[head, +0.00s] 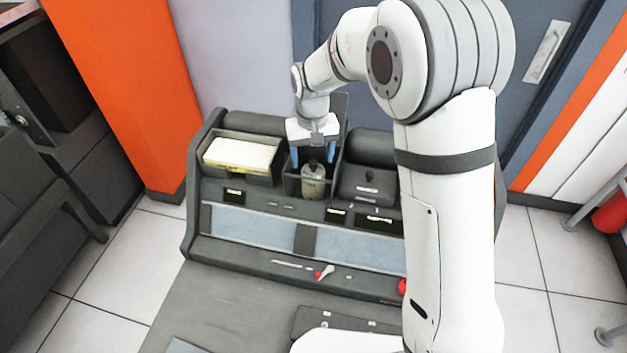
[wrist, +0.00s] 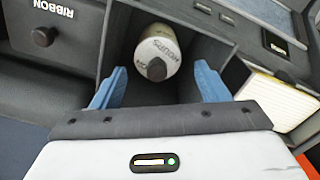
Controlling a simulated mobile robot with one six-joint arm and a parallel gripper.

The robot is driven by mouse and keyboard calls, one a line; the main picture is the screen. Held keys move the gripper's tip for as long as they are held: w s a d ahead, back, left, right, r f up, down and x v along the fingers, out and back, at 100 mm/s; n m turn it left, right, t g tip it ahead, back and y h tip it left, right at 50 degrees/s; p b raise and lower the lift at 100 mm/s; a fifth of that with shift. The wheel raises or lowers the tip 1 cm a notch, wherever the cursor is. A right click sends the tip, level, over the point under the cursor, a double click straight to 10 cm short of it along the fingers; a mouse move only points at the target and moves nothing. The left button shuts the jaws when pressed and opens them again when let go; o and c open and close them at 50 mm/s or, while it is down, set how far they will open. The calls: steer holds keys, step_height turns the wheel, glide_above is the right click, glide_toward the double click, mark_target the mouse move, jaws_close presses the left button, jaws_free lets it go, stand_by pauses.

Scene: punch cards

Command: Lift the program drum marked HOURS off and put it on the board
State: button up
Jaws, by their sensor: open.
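The program drum (head: 313,188) is a pale, upright cylinder with a dark knob on top. It stands in an open bay of the dark console. In the wrist view the drum (wrist: 168,42) shows the word HOURS around its top. My gripper (head: 313,160) is just above it, pointing down, with its blue fingers apart. In the wrist view the open gripper (wrist: 162,82) has a finger to each side of the knob, with nothing held. I cannot tell for certain which surface is the board; a dark panel (head: 345,322) lies on the desk at the front, partly hidden by my arm.
A bin of pale cards (head: 240,154) is left of the bay. A lidded compartment with a knob (head: 368,183) is to its right, marked RIBBON in the wrist view (wrist: 45,38). Bay walls stand close around the drum. The grey desk top (head: 225,305) is clear at front left.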

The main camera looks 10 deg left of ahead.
steer(key=f, duration=0.2)
steer(key=f+p, duration=0.1)
steer(key=f, duration=0.2)
steer(key=shift+w+d+f+p, duration=0.1)
steer(key=shift+w+f+p, duration=0.2)
steer(key=shift+f, duration=0.1)
steer(key=shift+c, duration=0.6)
steer(key=c, duration=0.8)
step_height(320, 180, up, 10)
steer(key=shift+r+b, duration=0.1)
steer(key=shift+b, duration=0.65)
step_height(320, 180, up, 14)
steer(key=r+p, duration=0.1)
steer(key=p, duration=0.9)
glide_above(313, 170)
steer(key=shift+w+f, duration=0.25)
steer(key=shift+w, duration=0.1)
